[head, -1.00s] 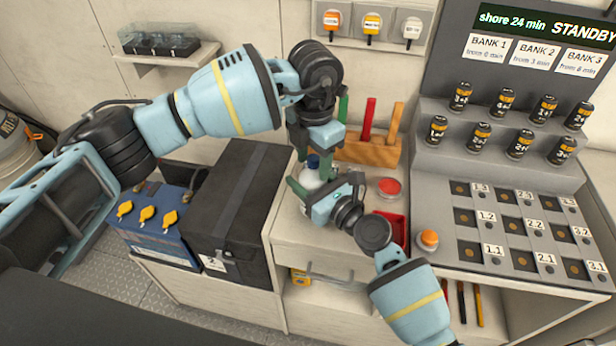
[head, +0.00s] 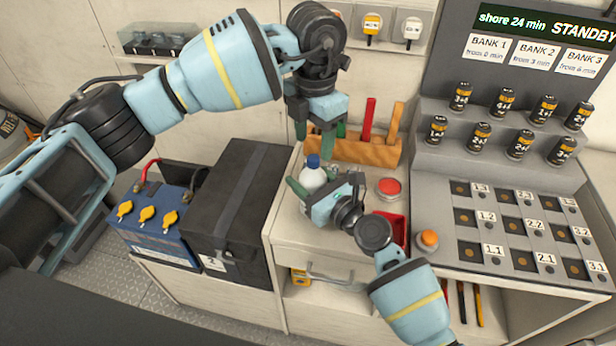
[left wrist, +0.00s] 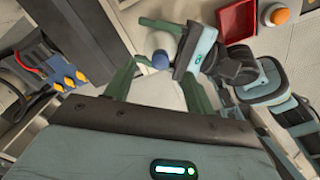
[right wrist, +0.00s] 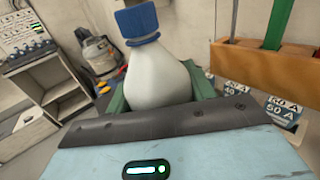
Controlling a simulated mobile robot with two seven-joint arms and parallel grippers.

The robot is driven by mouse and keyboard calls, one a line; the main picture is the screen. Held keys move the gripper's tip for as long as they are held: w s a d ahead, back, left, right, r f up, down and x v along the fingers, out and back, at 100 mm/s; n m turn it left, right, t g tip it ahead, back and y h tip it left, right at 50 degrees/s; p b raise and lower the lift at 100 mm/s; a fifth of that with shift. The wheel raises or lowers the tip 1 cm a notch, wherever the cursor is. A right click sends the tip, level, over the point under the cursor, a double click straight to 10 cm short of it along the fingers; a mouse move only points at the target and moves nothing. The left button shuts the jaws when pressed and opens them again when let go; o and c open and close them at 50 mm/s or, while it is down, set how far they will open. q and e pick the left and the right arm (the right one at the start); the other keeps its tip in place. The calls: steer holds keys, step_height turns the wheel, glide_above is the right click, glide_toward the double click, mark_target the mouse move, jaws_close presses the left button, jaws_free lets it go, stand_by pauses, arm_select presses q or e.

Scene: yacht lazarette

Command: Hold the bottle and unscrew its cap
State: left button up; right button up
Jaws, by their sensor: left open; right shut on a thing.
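The white bottle (head: 312,180) stands upright on the counter, with its blue cap (head: 313,161) on top. My right gripper (head: 311,187) is shut around the bottle's body from the front right. In the right wrist view the bottle (right wrist: 158,82) fills the space between the fingers, and the blue cap (right wrist: 136,23) sits on its neck. My left gripper (head: 314,141) points down above the cap, open and empty. In the left wrist view the cap (left wrist: 160,60) shows between the spread fingers, apart from them.
A wooden rack (head: 360,150) with colored handles stands behind the bottle. A red button (head: 388,187) and a red tray (head: 398,228) lie to its right. A black box (head: 235,205) and a blue battery (head: 150,228) stand to the left. The battery panel (head: 500,190) is farther right.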

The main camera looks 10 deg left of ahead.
arm_select(q)
steer(key=shift+r, duration=1.2)
arm_select(e)
steer(key=o, duration=1.3)
steer(key=v, duration=1.2)
